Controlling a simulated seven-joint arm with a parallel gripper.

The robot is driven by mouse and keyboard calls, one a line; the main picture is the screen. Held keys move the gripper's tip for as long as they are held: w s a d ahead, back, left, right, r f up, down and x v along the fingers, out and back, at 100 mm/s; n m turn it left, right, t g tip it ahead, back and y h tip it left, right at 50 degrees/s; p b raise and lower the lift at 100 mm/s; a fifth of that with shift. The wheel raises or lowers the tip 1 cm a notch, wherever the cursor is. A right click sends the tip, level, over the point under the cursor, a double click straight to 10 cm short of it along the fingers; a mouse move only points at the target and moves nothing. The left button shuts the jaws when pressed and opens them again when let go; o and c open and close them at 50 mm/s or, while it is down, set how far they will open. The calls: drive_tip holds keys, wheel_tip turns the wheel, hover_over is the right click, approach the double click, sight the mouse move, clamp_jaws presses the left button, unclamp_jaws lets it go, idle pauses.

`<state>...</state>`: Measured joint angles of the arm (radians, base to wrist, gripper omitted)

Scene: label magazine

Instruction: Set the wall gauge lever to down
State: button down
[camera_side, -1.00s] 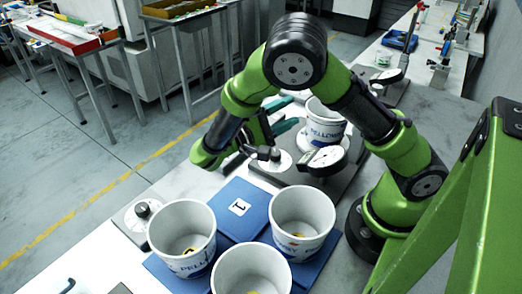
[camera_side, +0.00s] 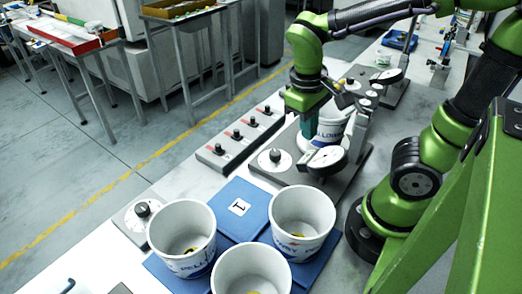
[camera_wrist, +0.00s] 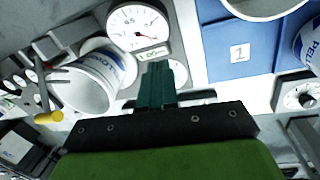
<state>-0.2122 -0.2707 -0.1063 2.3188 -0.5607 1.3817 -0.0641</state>
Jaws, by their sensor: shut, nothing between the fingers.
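A round white gauge (camera_side: 327,157) stands tilted on a grey base beside a white lettered bucket (camera_side: 329,131). In the wrist view the gauge (camera_wrist: 138,27) shows a red pointer, with the bucket (camera_wrist: 88,82) to its left. A dark lever-like part with a yellow end (camera_wrist: 48,117) lies left of the bucket in the wrist view. I cannot tell whether it is the gauge's lever or which way it is set. My gripper (camera_side: 309,112) points down beside the bucket in the side view. Its teal fingers (camera_wrist: 157,72) are shut and empty, apart from the yellow end.
A second gauge (camera_side: 388,77) stands farther back. A control strip with several knobs (camera_side: 237,135) and a dial knob (camera_side: 275,158) lie left of the gauge. Several white buckets, one here (camera_side: 182,238), stand around a blue numbered mat (camera_side: 241,207) in front.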

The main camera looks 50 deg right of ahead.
wheel_tip(320, 180, up, 4)
drive_tip(key=w+a+m+t+y, duration=0.1)
drive_tip(key=a+m+t+y, duration=0.1)
drive_tip(key=t, duration=0.2)
wheel_tip(320, 180, up, 13)
drive_tip(key=m+t, duration=0.1)
drive_tip(key=m, duration=1.3)
hover_over(341, 83)
drive_tip(key=s, duration=0.7)
drive_tip(key=shift+h, duration=0.3)
drive_tip(key=x, duration=1.3)
drive_tip(key=shift+w, duration=0.45)
